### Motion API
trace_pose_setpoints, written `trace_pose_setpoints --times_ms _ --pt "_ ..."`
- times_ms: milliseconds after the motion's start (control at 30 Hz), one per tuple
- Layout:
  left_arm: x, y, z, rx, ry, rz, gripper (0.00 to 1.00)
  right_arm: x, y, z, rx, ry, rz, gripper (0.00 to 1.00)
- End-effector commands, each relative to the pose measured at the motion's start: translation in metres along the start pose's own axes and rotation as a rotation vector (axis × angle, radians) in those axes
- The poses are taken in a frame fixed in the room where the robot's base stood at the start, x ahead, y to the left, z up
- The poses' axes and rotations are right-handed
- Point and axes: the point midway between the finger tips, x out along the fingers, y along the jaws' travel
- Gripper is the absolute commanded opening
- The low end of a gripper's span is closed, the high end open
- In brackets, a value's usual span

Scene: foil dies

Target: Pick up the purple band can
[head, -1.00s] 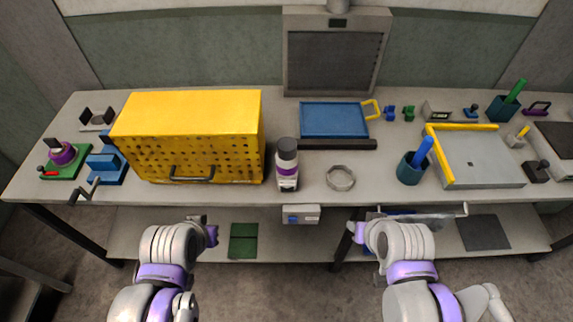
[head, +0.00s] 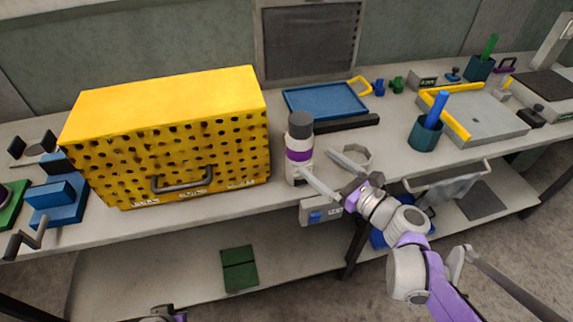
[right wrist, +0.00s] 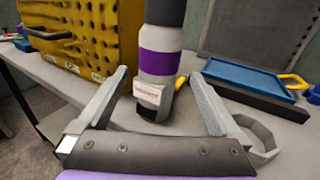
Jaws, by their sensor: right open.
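The purple band can (head: 299,150) stands upright near the table's front edge, just right of the yellow box. It has a grey body, a dark cap and a purple band. In the right wrist view the can (right wrist: 158,65) stands ahead, centred between my open fingers. My right gripper (head: 316,180) is open and close in front of the can, with nothing held. In the right wrist view its two fingers (right wrist: 160,102) point toward the can's lower part. At the bottom of the head view, a small part of my left gripper (head: 165,315) shows; its jaws cannot be made out.
The yellow perforated box (head: 170,135) stands close left of the can. A grey ring (head: 352,157) lies right of it, near my right gripper. A blue tray (head: 325,101) and a black bar (head: 345,123) lie behind. A teal cup (head: 425,134) stands farther right.

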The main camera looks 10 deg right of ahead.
Motion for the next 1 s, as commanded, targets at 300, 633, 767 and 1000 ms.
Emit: trace_pose_setpoints --times_ms 300,633,767,1000 --pt "0.004 0.000 0.002 0.000 -0.002 0.000 0.00 0.045 -0.001 0.001 0.017 -0.010 -0.001 1.00" --pt "0.009 0.000 0.004 0.000 -0.003 0.000 0.00 0.078 0.003 -0.001 0.016 -0.009 0.000 1.00" --pt "0.011 0.000 0.005 0.000 -0.004 0.000 0.00 0.097 0.003 -0.001 0.016 -0.009 -0.002 1.00" --pt "0.012 0.000 0.005 0.000 -0.004 0.000 0.00 0.107 0.003 -0.001 0.014 -0.008 -0.004 1.00"
